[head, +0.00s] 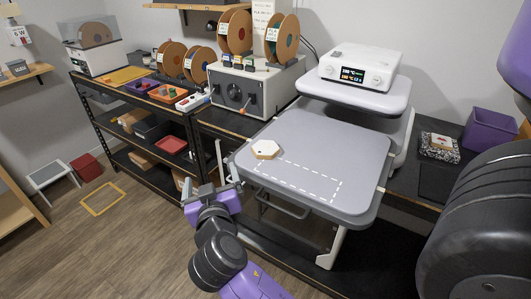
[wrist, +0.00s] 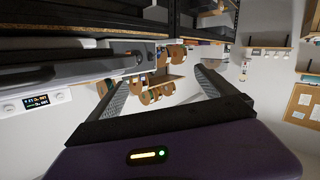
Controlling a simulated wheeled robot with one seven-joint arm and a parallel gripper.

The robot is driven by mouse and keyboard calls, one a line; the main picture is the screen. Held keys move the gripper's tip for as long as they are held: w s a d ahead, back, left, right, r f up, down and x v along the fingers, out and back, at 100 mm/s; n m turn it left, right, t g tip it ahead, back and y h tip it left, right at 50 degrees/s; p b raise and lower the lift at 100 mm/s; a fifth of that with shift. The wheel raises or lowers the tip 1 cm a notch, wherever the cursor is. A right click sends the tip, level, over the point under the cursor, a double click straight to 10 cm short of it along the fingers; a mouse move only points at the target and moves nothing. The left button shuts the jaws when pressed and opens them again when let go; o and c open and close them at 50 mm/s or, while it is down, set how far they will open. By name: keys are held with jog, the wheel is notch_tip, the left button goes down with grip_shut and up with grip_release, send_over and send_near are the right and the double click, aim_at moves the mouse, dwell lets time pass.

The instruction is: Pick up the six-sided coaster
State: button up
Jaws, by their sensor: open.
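The six-sided coaster (head: 265,149) is a small pale hexagon with a tan edge and a small dark mark on top. It lies flat near the left edge of the grey platform (head: 330,150) in the head view. My gripper (head: 228,158) is just left of the platform edge, apart from the coaster, with its fingers pointing up in the picture. In the wrist view the two fingers (wrist: 158,88) stand wide apart with nothing held between them. I cannot make out the coaster in the wrist view.
A dashed white rectangle (head: 302,180) is marked on the platform. A white device (head: 358,68) stands on a raised part behind it. Spools (head: 235,32) and a control box (head: 240,90) stand at the back. A black shelf (head: 130,125) is at left. Most of the platform top is clear.

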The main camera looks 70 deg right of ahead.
jog(key=s+d+r+m+g+h, duration=0.1)
jog(key=d+r+m+g+h, duration=0.1)
jog(key=d+r, duration=0.15)
jog(key=m+g, duration=0.7)
send_near(265, 149)
jog(key=shift+w+d+r+h, duration=0.1)
jog(key=shift+w+d+h, duration=0.05)
jog(key=shift+d, duration=0.3)
jog(key=shift+w+d+r+h, duration=0.1)
jog(key=shift+w+d+h, duration=0.1)
jog(key=shift+d, duration=0.2)
jog(key=shift+s+d, duration=0.25)
jog(key=d, duration=0.2)
jog(key=d+f+p, duration=0.1)
jog(key=d, duration=0.1)
jog(key=d+f+p, duration=0.1)
jog(key=d, duration=0.2)
jog(key=shift+s, duration=0.15)
jog(key=shift+f, duration=0.1)
jog(key=shift+c, duration=0.4)
jog(key=c, duration=1.3)
